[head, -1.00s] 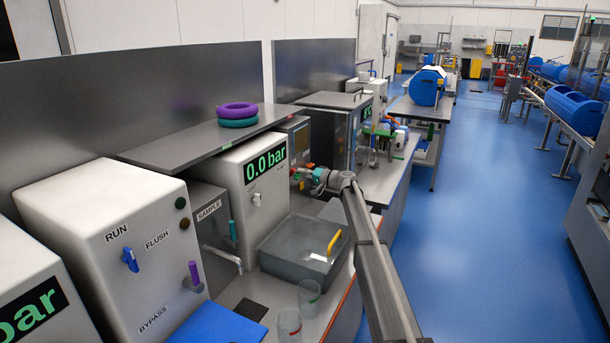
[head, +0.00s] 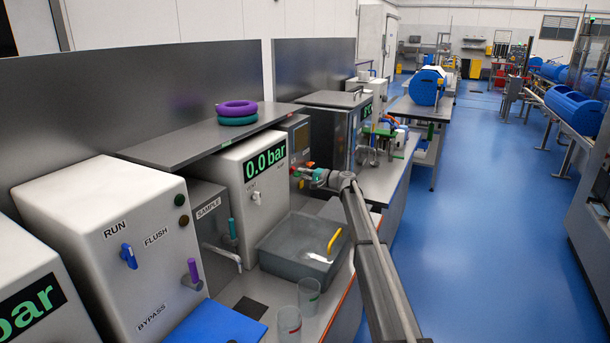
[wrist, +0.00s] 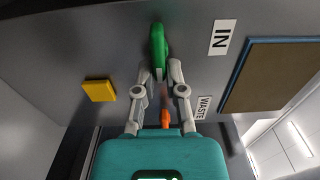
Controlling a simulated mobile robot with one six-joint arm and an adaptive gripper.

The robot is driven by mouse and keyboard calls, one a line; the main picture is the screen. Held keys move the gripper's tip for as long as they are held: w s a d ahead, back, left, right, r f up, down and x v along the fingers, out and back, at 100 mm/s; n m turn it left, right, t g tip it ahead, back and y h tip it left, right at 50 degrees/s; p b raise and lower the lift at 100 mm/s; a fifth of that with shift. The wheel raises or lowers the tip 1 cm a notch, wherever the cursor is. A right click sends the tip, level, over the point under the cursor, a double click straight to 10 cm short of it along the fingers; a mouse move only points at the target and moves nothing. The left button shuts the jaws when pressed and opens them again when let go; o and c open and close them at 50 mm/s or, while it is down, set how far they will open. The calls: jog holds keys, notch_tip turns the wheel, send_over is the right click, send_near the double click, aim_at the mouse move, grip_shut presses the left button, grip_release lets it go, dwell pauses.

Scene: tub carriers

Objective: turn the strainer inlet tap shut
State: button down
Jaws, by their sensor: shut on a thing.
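A green lever handle (wrist: 158,48) shows in the wrist view on a grey panel, beside a label reading IN. It lies nearly upright in that picture. My gripper (wrist: 166,77) is shut on the lower end of this handle, one finger on each side. An orange handle (wrist: 165,118) sits lower, between the fingers and near the WASTE label; its lower part is hidden by my teal gripper body. In the head view my gripper (head: 299,174) is at the front of a grey cabinet with a screen (head: 299,139), and the handle there is too small to make out.
A yellow block (wrist: 99,91) sticks out of the panel left of my fingers. A dark framed screen (wrist: 268,76) is at the right.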

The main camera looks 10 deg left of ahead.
jog(key=shift+s+a, duration=0.15)
jog(key=shift+a, duration=0.15)
jog(key=c, duration=0.9)
grip_release()
jog(key=shift+c, duration=0.2)
jog(key=shift+o, duration=1.1)
jog(key=shift+d, duration=0.15)
jog(key=shift+d, duration=0.2)
jog(key=v, duration=1.1)
jog(key=shift+d, duration=0.3)
